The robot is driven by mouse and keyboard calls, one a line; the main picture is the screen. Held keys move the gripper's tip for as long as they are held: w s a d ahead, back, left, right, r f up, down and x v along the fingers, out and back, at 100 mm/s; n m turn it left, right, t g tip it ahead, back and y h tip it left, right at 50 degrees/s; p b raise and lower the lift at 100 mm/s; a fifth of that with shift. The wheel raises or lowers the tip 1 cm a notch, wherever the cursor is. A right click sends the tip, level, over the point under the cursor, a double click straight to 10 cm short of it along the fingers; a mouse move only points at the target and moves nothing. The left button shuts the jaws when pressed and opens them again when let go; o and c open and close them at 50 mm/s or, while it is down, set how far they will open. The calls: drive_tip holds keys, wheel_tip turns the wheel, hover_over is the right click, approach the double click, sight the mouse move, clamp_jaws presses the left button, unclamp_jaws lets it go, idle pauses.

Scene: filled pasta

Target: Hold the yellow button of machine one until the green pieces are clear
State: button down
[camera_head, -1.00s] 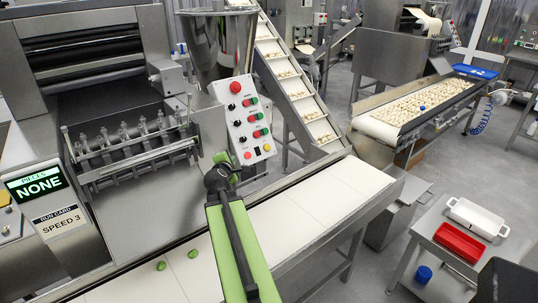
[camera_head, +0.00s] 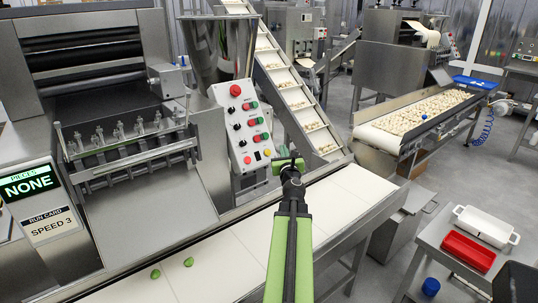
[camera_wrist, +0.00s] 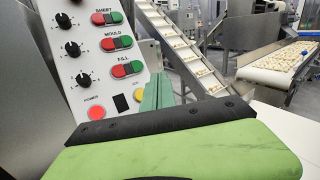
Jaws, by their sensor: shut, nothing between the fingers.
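The yellow button (camera_head: 267,153) is at the lower right of the white control panel (camera_head: 241,125); it also shows in the wrist view (camera_wrist: 139,95). My gripper (camera_head: 288,164) is shut and empty, just right of and in front of the panel's lower corner. In the wrist view its green fingers (camera_wrist: 158,92) stand right beside the yellow button. I see no clear contact with the button. Two green pieces (camera_head: 172,268) lie on the white belt (camera_head: 255,235) at the lower left. The screen (camera_head: 30,187) reads "PIECES NONE", and the card below reads "SPEED 3".
A red button (camera_wrist: 96,112) and a black switch sit left of the yellow one. An inclined conveyor (camera_head: 290,75) rises behind the panel. A side table with a red tray (camera_head: 468,250) and a white tray (camera_head: 486,227) stands at the right.

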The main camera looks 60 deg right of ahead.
drive_tip(key=w+d+f+b, duration=0.2)
drive_tip(key=w+f+b, duration=0.1)
drive_tip(key=w, duration=0.3)
drive_tip(key=shift+f+b, duration=0.3)
drive_tip(key=shift+f, duration=0.25)
drive_tip(key=shift+w, duration=0.15)
idle(1.4)
drive_tip(key=shift+w+d+f, duration=0.15)
drive_tip(key=shift+w+f, duration=0.05)
drive_tip(key=shift+w, duration=0.15)
drive_tip(key=shift+w+d+f+b, duration=0.1)
drive_tip(key=shift+w+f+b, duration=0.15)
drive_tip(key=shift+b, duration=0.2)
idle(0.5)
drive_tip(key=shift+r, duration=0.1)
idle(2.7)
drive_tip(key=shift+s+a+r+p, duration=0.25)
drive_tip(key=shift+s+r+p, duration=0.15)
drive_tip(key=shift+s, duration=0.2)
drive_tip(key=shift+s+a+r+p, duration=0.2)
drive_tip(key=shift+s+r+p, duration=0.25)
drive_tip(key=shift+s, duration=0.2)
drive_tip(key=shift+s+a+r+p, duration=0.25)
drive_tip(key=shift+s+r+p, duration=0.2)
drive_tip(key=shift+s, duration=0.25)
drive_tip(key=shift+s+a+r+p, duration=0.2)
drive_tip(key=shift+s+r+p, duration=0.25)
drive_tip(key=shift+s, duration=0.2)
